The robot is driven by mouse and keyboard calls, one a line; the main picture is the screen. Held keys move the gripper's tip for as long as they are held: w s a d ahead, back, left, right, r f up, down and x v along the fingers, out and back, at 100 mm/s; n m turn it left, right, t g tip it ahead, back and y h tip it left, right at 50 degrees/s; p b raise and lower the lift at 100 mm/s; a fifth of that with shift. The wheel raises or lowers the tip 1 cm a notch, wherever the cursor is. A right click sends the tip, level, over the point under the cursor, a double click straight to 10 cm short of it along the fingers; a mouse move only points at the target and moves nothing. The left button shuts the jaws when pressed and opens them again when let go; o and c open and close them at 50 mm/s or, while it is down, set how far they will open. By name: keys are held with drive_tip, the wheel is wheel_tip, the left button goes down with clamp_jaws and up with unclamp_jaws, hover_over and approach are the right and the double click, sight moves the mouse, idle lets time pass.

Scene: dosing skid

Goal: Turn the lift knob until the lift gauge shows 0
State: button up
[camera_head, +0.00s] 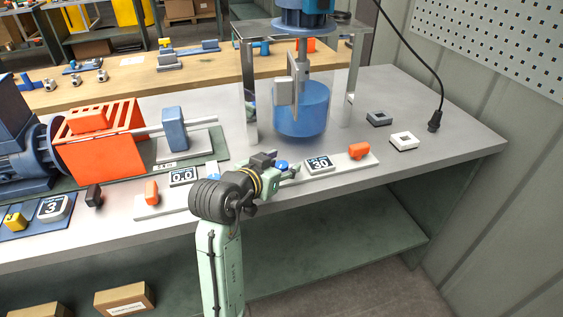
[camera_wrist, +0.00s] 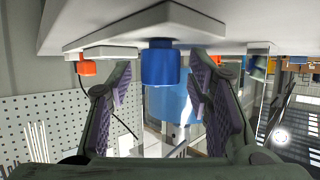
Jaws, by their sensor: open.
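A blue knob (camera_head: 281,165) sits on a pale plate at the front of the bench. A small gauge (camera_head: 318,163) beside it reads 30; its small label is too small to read, so I cannot confirm it is the lift gauge. My gripper (camera_head: 284,169) is open at the blue knob. In the wrist view the blue knob (camera_wrist: 160,66) stands between the two spread fingers of my gripper (camera_wrist: 162,78), with visible gaps on both sides. The knob is partly hidden by my gripper in the head view.
An orange knob (camera_head: 358,150) sits right of the 30 gauge. Another gauge (camera_head: 183,176) reads 0.0, with an orange handle (camera_head: 152,191) to its left. A blue vessel (camera_head: 302,110) stands behind. Grey (camera_head: 379,118) and white (camera_head: 404,140) blocks lie at right.

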drive_tip(key=shift+w, duration=0.15)
drive_tip(key=shift+c, duration=0.2)
clamp_jaws()
idle(0.4)
